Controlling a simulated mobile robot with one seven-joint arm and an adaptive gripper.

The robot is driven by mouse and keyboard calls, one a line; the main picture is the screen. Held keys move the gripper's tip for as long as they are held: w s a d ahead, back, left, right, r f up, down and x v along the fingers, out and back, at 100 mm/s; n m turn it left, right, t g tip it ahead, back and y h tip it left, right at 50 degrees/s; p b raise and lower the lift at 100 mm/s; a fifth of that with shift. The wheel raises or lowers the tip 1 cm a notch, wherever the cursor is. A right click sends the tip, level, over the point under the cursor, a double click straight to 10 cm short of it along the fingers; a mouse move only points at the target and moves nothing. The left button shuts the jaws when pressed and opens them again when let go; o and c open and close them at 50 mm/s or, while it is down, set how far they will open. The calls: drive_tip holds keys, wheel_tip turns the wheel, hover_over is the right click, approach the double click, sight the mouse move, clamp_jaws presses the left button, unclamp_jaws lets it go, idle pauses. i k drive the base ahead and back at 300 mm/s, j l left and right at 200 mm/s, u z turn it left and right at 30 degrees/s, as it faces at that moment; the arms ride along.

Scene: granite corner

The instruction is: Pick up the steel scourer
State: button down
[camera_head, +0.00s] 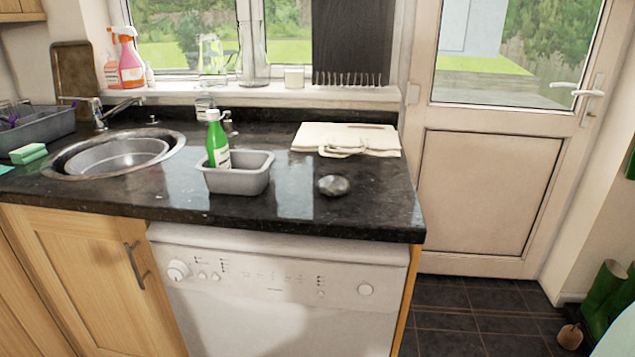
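The steel scourer (333,185) appears to be the small, round, grey, shiny object on the black granite worktop. It lies near the front edge, to the right of the grey tub and in front of the folded cream cloth, apart from both. My gripper is not in view.
A grey tub (237,181) holds a green bottle (216,143). A folded cream cloth (347,139) lies behind. The round sink (112,157) and a green sponge (28,153) are at left. A white dishwasher (277,294) stands under the worktop (388,205).

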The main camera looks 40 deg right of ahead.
sight(332, 185)
drive_tip(key=l+u, duration=0.1)
drive_tip(key=l, duration=0.35)
drive_tip(key=k+l+u, duration=0.15)
drive_tip(key=l, duration=0.3)
drive_tip(key=k+l+u, duration=0.1)
drive_tip(key=l, duration=0.35)
drive_tip(key=k+l+u, duration=0.1)
drive_tip(key=l, duration=0.35)
drive_tip(key=k+l+u, duration=0.15)
drive_tip(key=l, duration=0.25)
drive_tip(key=k+l+u, duration=0.1)
drive_tip(key=l, duration=0.3)
drive_tip(key=k+l+u, duration=0.1)
drive_tip(key=l, duration=0.3)
drive_tip(key=i, duration=0.45)
